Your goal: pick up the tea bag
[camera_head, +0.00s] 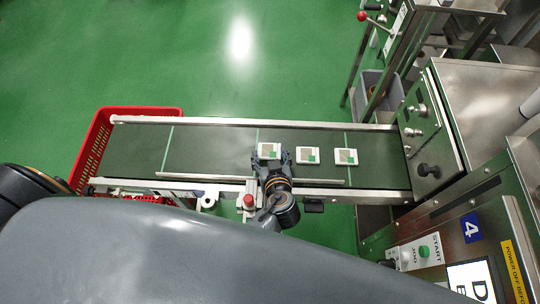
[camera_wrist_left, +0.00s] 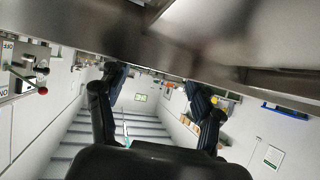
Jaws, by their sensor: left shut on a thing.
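Three tea bags, square white packets with a brown and green print, are in a row over the dark conveyor belt (camera_head: 210,150) in the head view. The left tea bag (camera_head: 269,150) is between the fingertips of my left gripper (camera_head: 271,157), which is shut on it. The middle tea bag (camera_head: 307,155) and the right tea bag (camera_head: 345,156) lie flat and apart from it. In the left wrist view the two dark fingers of the left gripper (camera_wrist_left: 155,85) stand apart, and the tea bag cannot be made out there. My right gripper is not in view.
A red crate (camera_head: 94,140) stands at the belt's left end. Metal rails (camera_head: 240,122) edge the belt. A red button (camera_head: 249,201) is on the near side, close to my gripper. A steel machine (camera_head: 430,120) closes the right end. Open green floor lies beyond the belt.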

